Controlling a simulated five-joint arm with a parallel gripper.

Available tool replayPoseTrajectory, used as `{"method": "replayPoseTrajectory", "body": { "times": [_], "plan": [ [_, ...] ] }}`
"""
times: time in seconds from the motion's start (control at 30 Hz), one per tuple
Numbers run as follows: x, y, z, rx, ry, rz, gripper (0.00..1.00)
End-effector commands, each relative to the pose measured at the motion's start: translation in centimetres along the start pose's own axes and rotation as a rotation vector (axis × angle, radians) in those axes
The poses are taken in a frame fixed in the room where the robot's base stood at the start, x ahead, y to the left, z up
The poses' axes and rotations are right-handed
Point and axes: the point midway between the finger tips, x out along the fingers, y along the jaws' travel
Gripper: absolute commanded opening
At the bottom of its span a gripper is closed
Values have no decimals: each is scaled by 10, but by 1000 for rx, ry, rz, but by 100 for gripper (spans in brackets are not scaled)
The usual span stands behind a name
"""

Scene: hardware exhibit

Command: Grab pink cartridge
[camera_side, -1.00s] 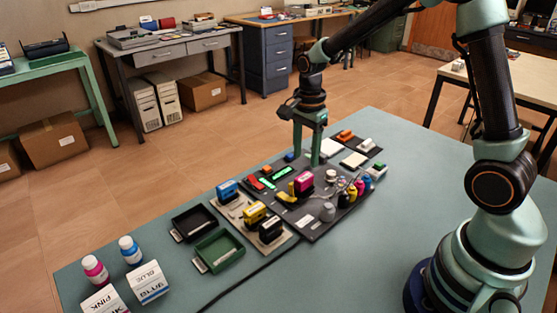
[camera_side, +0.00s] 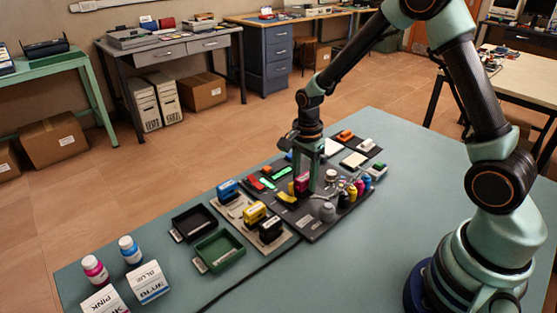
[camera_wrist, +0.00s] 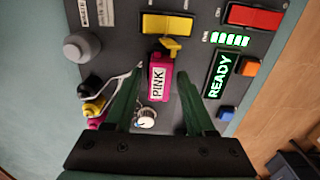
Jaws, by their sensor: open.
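The pink cartridge (camera_wrist: 159,80), with a label reading PINK, stands on the dark control panel (camera_wrist: 120,38). In the side view the pink cartridge (camera_side: 301,183) is partly hidden by my gripper (camera_side: 312,186), which is down close beside it. In the wrist view my gripper (camera_wrist: 155,95) is open, with its two green fingers on either side of the cartridge.
Blue (camera_side: 228,188), yellow (camera_side: 254,212) and black (camera_side: 270,230) cartridges stand on a pale holder. Small coloured bottles (camera_side: 360,187) and tubes crowd the panel's right side. A yellow switch (camera_wrist: 167,24) and a lit READY display (camera_wrist: 219,75) are near the cartridge. Bare tabletop lies right of the panel.

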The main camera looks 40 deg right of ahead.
Motion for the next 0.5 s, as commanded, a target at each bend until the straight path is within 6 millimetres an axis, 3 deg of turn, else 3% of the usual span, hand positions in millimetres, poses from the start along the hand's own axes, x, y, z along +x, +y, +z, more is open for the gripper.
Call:
{"method": "replayPoseTrajectory", "body": {
  "times": [0.17, 0.3, 0.33, 0.5],
  "plan": [
    [0, 0, 0, 0, 0, 0, 55],
    [0, 0, 0, 0, 0, 0, 5],
    [0, 0, 0, 0, 0, 0, 0],
    [-2, 0, 0, 0, 0, -1, 0]
  ]
}}
